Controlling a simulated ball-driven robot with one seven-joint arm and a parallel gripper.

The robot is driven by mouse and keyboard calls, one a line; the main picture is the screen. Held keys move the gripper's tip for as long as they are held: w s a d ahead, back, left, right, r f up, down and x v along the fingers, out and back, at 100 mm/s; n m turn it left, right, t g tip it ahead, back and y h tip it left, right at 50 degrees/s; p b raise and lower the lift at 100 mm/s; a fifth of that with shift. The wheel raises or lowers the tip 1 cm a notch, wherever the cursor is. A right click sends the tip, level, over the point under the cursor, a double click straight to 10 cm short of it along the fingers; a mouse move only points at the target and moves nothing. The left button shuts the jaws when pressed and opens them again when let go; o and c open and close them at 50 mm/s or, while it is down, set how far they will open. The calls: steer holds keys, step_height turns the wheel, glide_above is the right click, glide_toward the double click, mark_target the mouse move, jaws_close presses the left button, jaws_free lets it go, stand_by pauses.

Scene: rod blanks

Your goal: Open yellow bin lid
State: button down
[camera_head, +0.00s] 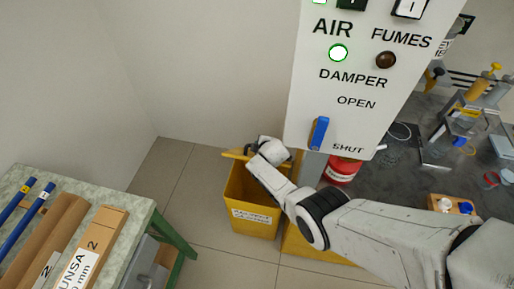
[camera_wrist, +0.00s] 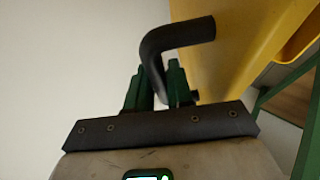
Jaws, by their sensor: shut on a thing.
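The yellow bin (camera_head: 252,214) stands on the floor left of the grey bench, with a white label on its front. Its lid (camera_head: 236,154) shows as a thin yellow edge at the back of the bin top, partly hidden by my wrist; the inside of the bin shows below it. In the wrist view the yellow lid (camera_wrist: 235,75) fills the upper right as a steep slanted panel. My gripper (camera_wrist: 158,82) is shut on the black bent handle (camera_wrist: 180,38) beside the lid. In the head view my fingertips are hidden.
A white control panel (camera_head: 350,100) with a blue damper lever (camera_head: 319,132) hangs close to my arm. A red can (camera_head: 342,170) stands behind the arm. A green-legged table (camera_head: 135,205) with rods and boxes is at left. Bare floor lies between table and bin.

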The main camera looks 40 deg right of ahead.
steer(key=c, duration=1.1)
jaws_free()
steer(key=shift+r, duration=0.1)
steer(key=p+v, duration=0.2)
steer(key=shift+s+a+r+p, duration=0.1)
steer(key=shift+s+r+p, duration=0.05)
steer(key=shift+r+p, duration=0.2)
steer(key=shift+v, duration=1.5)
steer(key=shift+s+a+r, duration=0.2)
steer(key=shift+s+r, duration=0.2)
steer(key=shift+s, duration=0.25)
